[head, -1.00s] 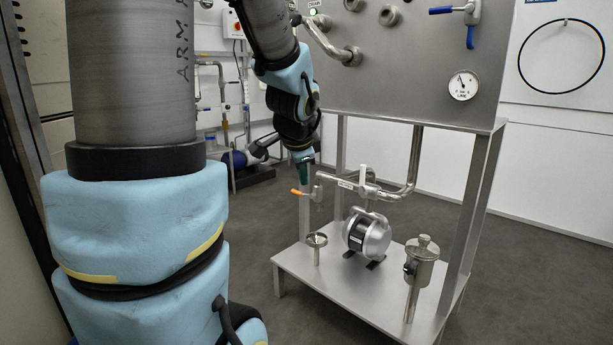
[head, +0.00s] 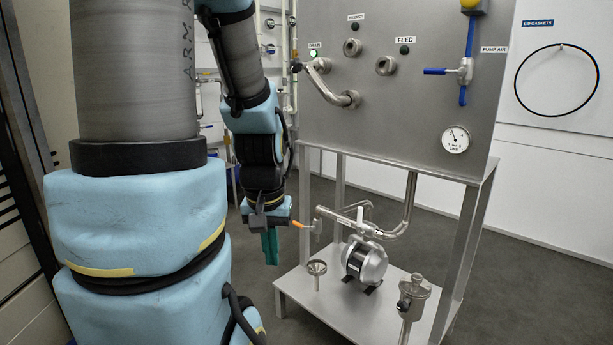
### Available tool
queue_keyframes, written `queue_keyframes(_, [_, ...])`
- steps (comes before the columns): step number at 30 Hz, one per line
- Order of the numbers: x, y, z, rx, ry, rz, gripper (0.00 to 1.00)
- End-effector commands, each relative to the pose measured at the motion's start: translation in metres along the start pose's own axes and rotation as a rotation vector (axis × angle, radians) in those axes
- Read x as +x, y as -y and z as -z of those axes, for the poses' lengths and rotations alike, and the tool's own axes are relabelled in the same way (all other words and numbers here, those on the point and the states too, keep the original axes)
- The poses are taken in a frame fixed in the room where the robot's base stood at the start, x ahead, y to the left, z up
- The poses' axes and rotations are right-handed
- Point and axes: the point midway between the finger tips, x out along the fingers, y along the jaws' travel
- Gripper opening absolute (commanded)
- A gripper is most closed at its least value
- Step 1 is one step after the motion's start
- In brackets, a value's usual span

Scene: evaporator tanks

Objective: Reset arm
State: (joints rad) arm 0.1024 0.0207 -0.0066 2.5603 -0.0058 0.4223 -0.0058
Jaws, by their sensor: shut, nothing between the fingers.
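My gripper (head: 270,248) hangs from my arm left of the steel stand, with its green fingers pointing down. The fingers are together and nothing shows between them. An orange-handled valve lever (head: 300,225) sits just right of the gripper in the picture. I cannot tell whether they touch, though the fingers appear apart from it.
The steel panel (head: 380,110) carries a blue-handled valve (head: 450,71), a gauge (head: 455,139) and a bent pipe (head: 333,90). Dark floor lies open at right.

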Motion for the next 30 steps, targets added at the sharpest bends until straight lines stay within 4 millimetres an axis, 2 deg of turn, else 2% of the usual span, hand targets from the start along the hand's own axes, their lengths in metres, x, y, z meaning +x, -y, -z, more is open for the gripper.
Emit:
queue_keyframes(1, [-0.033, 0.000, 0.005, 0.001, 0.000, 0.000, 0.00])
queue_keyframes(3, [-0.054, 0.000, 0.008, 0.001, 0.000, 0.000, 0.00])
queue_keyframes(9, [-0.109, 0.000, 0.015, 0.001, -0.001, 0.000, 0.00])
queue_keyframes(12, [-0.127, -0.001, 0.018, 0.001, -0.001, 0.000, 0.00])
queue_keyframes(17, [-0.139, -0.001, 0.019, 0.002, -0.001, 0.000, 0.00])
queue_keyframes(30, [-0.138, -0.001, 0.019, 0.002, -0.001, 0.000, 0.00])
